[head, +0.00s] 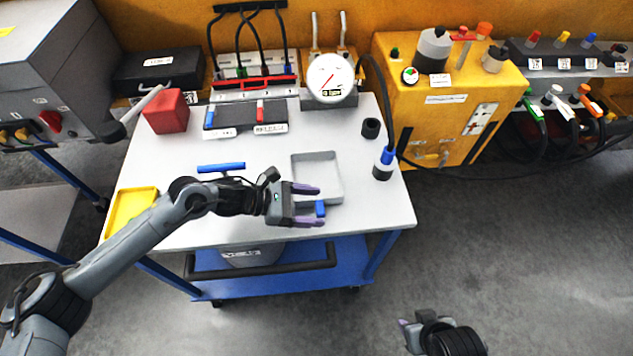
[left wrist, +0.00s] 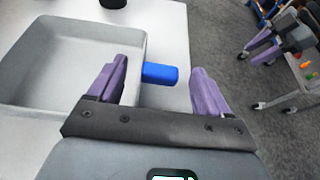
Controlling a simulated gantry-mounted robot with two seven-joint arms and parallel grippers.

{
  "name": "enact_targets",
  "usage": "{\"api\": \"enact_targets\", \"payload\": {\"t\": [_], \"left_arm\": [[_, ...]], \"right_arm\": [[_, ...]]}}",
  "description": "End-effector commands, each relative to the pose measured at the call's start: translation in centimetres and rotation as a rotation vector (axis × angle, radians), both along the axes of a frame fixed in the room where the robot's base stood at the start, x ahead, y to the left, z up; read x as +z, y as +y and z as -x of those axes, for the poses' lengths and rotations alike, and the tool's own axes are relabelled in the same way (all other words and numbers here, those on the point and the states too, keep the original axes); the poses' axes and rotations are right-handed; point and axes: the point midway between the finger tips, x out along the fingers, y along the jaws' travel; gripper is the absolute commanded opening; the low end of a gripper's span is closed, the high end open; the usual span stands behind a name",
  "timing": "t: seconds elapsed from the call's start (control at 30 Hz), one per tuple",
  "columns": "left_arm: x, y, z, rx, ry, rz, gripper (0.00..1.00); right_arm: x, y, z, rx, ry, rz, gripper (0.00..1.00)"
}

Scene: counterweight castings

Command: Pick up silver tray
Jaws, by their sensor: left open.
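The silver tray (head: 318,157) is a shallow grey rectangular tray on the white cart top, right of its middle. It looks empty in the left wrist view (left wrist: 68,68). My left gripper (head: 312,206) is open over the tray's near end, its purple fingers apart. In the left wrist view the fingers (left wrist: 158,90) stand either side of a blue block (left wrist: 160,73) that juts from the tray's near wall like a handle. Whether they are level with it I cannot tell. My right gripper (head: 408,322) is at the bottom, away from the cart, its fingers mostly hidden.
On the cart top (head: 250,225) are a yellow tray (head: 128,203), a red block (head: 166,112), a blue bar (head: 221,167), a round gauge (head: 331,78), a black cup (head: 371,128) and a blue-topped black cylinder (head: 383,163).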

Motion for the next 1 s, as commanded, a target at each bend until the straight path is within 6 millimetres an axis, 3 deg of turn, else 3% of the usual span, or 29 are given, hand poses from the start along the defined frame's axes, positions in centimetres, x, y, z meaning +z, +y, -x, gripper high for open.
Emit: {"api": "enact_targets", "payload": {"t": [0.27, 0.7, 1.0], "left_arm": [[-0.15, -0.22, -0.05, 0.001, 0.001, -0.001, 0.79], [-0.14, -0.2, -0.04, 0.001, 0.001, -0.001, 0.13], [0.29, -0.22, -0.1, 0.001, -0.003, 0.001, 0.12]], "right_arm": [[0.02, 0.16, -0.03, -0.004, 0.0, -0.007, 0.43], [0.02, 0.17, -0.03, -0.004, 0.0, -0.007, 0.43], [0.04, -0.05, -0.01, 0.001, 0.0, 0.002, 0.43]]}}
